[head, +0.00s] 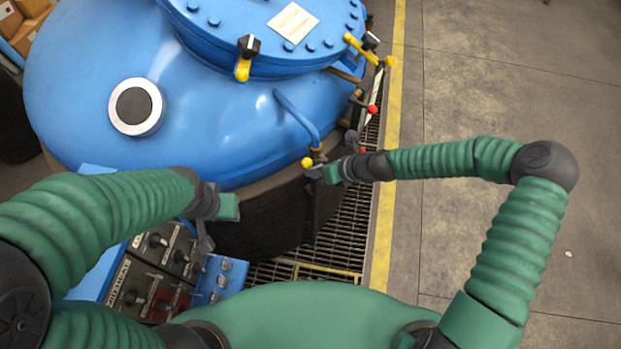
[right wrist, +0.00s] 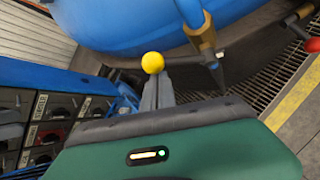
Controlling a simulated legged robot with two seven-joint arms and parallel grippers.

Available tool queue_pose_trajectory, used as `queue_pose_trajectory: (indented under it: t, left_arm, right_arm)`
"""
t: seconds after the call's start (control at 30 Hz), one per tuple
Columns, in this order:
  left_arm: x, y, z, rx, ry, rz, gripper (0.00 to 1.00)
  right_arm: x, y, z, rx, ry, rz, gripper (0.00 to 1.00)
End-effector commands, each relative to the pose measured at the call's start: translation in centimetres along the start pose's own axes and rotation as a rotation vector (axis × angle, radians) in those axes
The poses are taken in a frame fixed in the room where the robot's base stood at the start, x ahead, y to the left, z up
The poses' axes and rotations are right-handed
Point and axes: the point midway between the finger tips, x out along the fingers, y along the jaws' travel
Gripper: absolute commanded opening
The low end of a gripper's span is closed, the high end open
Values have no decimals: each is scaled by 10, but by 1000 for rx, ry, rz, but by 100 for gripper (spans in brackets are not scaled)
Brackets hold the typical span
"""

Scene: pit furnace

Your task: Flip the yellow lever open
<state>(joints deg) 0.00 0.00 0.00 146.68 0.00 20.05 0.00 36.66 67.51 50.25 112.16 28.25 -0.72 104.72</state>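The yellow lever shows as a round yellow knob (head: 307,162) beside the blue vessel, below a bent blue pipe (head: 298,118). In the right wrist view the yellow knob (right wrist: 152,62) sits right at the tips of my right gripper (right wrist: 158,90). In the head view my right gripper (head: 318,173) is just below and right of the knob. My left gripper (head: 206,238) hangs near the control panel, away from the lever. Its finger opening is not clear.
The blue vessel (head: 215,120) fills the upper left. A brass fitting (right wrist: 204,38) stands right of the knob, and a red knob (head: 373,109) is farther up. A control panel (head: 152,275) is at lower left. Floor grating (head: 345,235) and open concrete floor lie right.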

Motion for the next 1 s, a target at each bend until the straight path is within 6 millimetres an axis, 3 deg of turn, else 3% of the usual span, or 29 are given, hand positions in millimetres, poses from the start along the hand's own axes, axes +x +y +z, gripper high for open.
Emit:
queue_pose_trajectory:
  t: [0.1, 0.37, 0.8, 1.0]
  left_arm:
    - [-14, 0, -3, 0, 0, 0, 36]
    - [-23, 0, -5, 0, 0, 0, 36]
    - [-2, 0, 0, 0, 0, 0, 36]
    - [5, 0, 1, 0, 0, 0, 36]
  right_arm:
    - [-10, -3, 10, 74, -3, 77, 0]
    - [-20, -14, 19, 233, -2, 262, 0]
    - [-33, -36, 30, 481, -1, 546, 0]
    - [-39, -42, 34, 515, 0, 587, 0]
